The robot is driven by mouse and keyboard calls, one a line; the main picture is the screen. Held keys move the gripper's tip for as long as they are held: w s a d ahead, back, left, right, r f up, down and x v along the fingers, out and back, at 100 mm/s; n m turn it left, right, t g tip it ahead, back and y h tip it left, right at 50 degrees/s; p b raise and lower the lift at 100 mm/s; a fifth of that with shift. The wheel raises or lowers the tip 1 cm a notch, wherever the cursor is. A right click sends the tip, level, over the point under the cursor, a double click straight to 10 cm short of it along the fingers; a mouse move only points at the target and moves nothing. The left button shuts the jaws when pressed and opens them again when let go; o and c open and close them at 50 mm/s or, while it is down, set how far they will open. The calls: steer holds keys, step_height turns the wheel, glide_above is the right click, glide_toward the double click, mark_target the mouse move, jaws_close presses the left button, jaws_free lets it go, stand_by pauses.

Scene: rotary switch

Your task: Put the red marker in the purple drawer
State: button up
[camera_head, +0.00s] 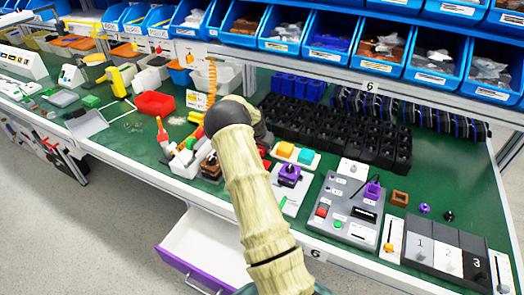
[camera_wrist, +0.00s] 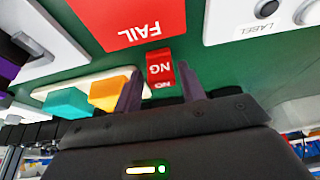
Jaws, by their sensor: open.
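A small red block marked "NG" (camera_wrist: 160,66), which looks like the red marker, stands on the green surface in the wrist view. My gripper (camera_wrist: 161,76) is open, with one dark finger on each side of it. I cannot tell whether the fingers touch it. In the head view my arm hides the gripper and this block. The purple drawer (camera_head: 192,272) is pulled out below the bench's front edge. Its white inside looks empty, though my arm covers its right part.
A red "FAIL" panel (camera_wrist: 125,18) lies beyond the block. Teal and orange blocks (camera_wrist: 108,94) sit on a white plate beside the left finger. A grey control box (camera_head: 345,210) and black bins (camera_head: 335,130) stand on the bench to the right.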

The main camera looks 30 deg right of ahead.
steer(key=shift+a+f, duration=0.15)
steer(key=shift+f, duration=0.2)
steer(key=shift+s, duration=0.1)
steer(key=c, duration=0.7)
steer(key=shift+a, duration=0.1)
steer(key=shift+c, duration=0.5)
steer(key=shift+a+r, duration=0.1)
steer(key=shift+r, duration=0.05)
steer(key=shift+w+r, duration=0.15)
steer(key=shift+w, duration=0.2)
steer(key=r, duration=0.9)
steer(key=shift+s+d+r+b, duration=0.1)
steer(key=shift+d+r+b, duration=0.2)
steer(key=shift+d+b, duration=0.05)
